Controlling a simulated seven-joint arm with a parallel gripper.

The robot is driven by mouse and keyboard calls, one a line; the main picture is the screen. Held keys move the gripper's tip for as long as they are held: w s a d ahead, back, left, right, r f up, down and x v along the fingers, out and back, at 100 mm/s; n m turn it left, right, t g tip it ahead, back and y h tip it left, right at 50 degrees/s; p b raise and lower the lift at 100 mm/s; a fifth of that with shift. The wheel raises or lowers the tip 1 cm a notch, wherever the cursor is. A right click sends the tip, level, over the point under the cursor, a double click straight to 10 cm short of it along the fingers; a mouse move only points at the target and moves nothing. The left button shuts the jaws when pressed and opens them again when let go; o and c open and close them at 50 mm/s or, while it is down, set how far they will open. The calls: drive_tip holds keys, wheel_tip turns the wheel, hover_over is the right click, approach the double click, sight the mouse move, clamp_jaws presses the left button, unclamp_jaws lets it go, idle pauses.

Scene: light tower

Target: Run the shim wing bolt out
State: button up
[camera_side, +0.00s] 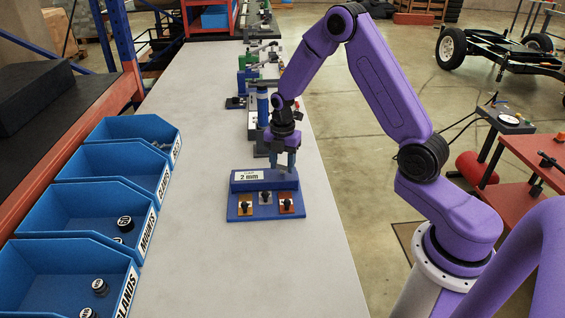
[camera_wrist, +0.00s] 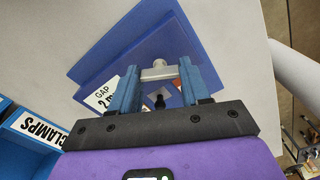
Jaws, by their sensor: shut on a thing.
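A blue stepped block (camera_side: 242,217) stands on the bench with a white "GAP 2 mm" label (camera_side: 249,175) on its raised back part. My gripper (camera_side: 285,164) points down over the right end of that raised part. In the wrist view my gripper (camera_wrist: 160,76) is shut on a light grey wing bolt (camera_wrist: 158,71), which spans the gap between the blue fingertips. I cannot tell how far the bolt sits in the block. In the side view the fingers mostly hide it.
Three small plates with black knobs sit on the block's front: orange (camera_side: 245,207), grey (camera_side: 265,198) and copper (camera_side: 286,205). Blue bins (camera_side: 70,238) line the bench's left side. Other fixtures (camera_side: 262,100) stand behind my gripper. The bench (camera_side: 195,130) between bins and block is clear.

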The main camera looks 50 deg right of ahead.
sight(283, 165)
drive_tip(key=shift+s+f+n, duration=0.1)
drive_tip(key=shift+s+n, duration=0.05)
drive_tip(key=shift+n, duration=0.45)
drive_tip(key=o, duration=1.1)
drive_tip(key=shift+c, duration=0.2)
drive_tip(key=shift+r, duration=0.4)
wheel_tip(283, 165, up, 17)
drive_tip(key=shift+f, duration=0.15)
